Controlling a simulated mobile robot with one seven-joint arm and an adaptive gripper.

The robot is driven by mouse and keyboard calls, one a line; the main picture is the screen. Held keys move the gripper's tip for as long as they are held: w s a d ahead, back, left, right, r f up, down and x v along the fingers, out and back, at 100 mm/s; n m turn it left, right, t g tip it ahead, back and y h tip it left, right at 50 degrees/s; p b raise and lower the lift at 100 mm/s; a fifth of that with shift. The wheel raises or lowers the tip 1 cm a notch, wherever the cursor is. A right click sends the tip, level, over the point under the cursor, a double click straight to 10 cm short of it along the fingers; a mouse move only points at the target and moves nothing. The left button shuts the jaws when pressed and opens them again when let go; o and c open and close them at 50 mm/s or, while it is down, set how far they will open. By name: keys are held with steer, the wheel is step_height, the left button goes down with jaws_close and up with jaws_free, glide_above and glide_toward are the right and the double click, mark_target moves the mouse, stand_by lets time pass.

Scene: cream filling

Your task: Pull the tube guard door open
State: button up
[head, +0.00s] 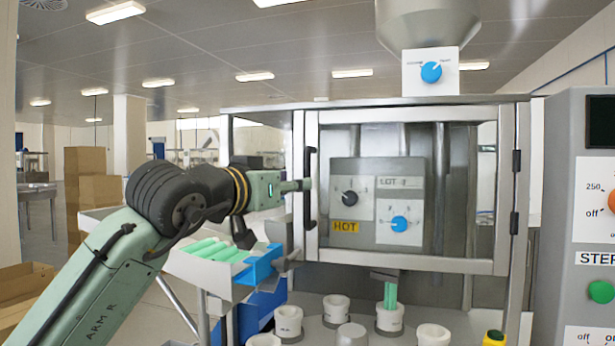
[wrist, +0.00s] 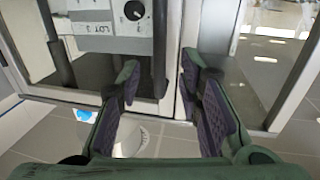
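The tube guard door (head: 400,117) is a metal-framed clear panel on the filling machine, and it looks closed. Its black vertical handle (head: 310,188) is on the left side, with hinges on the right. My gripper (head: 300,185) is at the handle's mid-height, reaching in from the left. In the wrist view, my gripper (wrist: 160,78) is open, its two dark-padded fingers apart. The black handle (wrist: 160,40) shows between and beyond the fingertips. I cannot tell whether a finger touches it.
Behind the door are a panel with knobs and a yellow HOT label (head: 345,227). Green tubes lie in a tray (head: 262,268) left of the door. White cup holders (head: 336,308) stand below it. A grey control cabinet (head: 560,200) stands close at the right.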

steer(key=p, duration=0.1)
glide_above(307, 219)
steer(key=shift+w, duration=0.45)
steer(key=shift+c, duration=0.2)
jaws_close()
stand_by(0.4)
